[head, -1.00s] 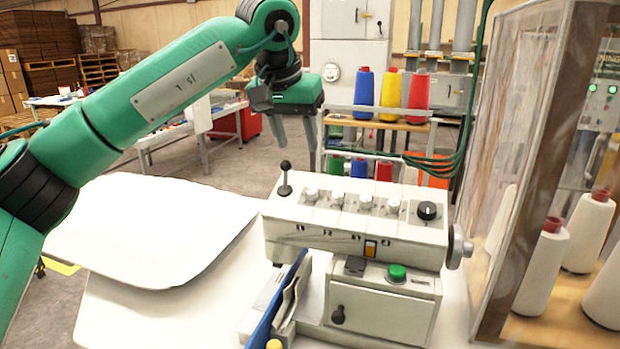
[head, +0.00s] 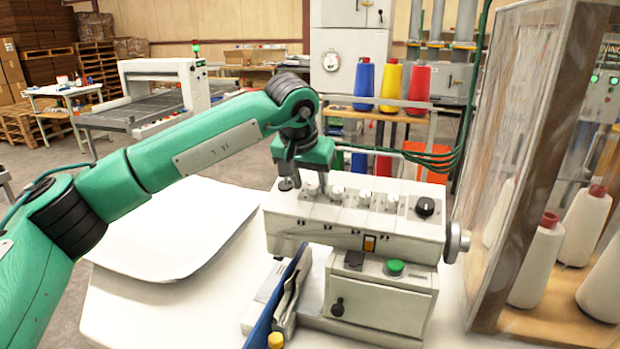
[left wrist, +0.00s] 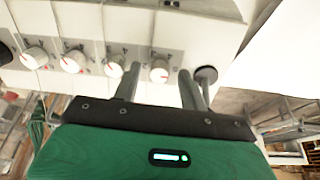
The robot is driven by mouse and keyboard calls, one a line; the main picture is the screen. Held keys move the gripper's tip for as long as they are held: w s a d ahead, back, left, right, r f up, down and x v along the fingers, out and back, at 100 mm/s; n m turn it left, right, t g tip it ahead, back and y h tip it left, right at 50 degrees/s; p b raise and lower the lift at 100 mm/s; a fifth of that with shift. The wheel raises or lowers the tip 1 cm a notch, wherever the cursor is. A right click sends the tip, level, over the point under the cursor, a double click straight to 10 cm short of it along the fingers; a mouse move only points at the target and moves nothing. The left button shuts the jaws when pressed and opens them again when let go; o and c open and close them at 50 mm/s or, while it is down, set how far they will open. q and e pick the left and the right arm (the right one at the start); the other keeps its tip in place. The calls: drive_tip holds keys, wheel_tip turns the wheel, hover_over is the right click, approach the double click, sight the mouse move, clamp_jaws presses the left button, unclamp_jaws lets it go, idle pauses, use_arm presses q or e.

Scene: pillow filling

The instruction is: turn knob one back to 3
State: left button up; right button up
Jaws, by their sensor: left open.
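The white machine (head: 350,215) has a row of small white knobs and a larger black knob (head: 425,206) at the right end. The leftmost white knob (head: 311,189), which I take as knob one, also shows in the left wrist view (left wrist: 159,71). My left gripper (head: 306,180) points down over the panel's left end. In the left wrist view its fingers (left wrist: 159,76) are apart, one on each side of this knob, with nothing held. I cannot tell whether they touch it. The knob's setting is too small to read. My right gripper is not in view.
A black-topped lever (left wrist: 206,74) stands close beside one finger. A second white knob (head: 337,193) is on the other side. A green button (head: 396,267) and a blue board (head: 279,300) are in front. A white pillow-like sheet (head: 165,235) lies left. A clear-panelled frame (head: 520,150) stands right.

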use_arm(q)
drive_tip(key=shift+f, duration=0.15)
drive_tip(key=shift+c, duration=0.4)
clamp_jaws()
drive_tip(key=shift+n, duration=0.3)
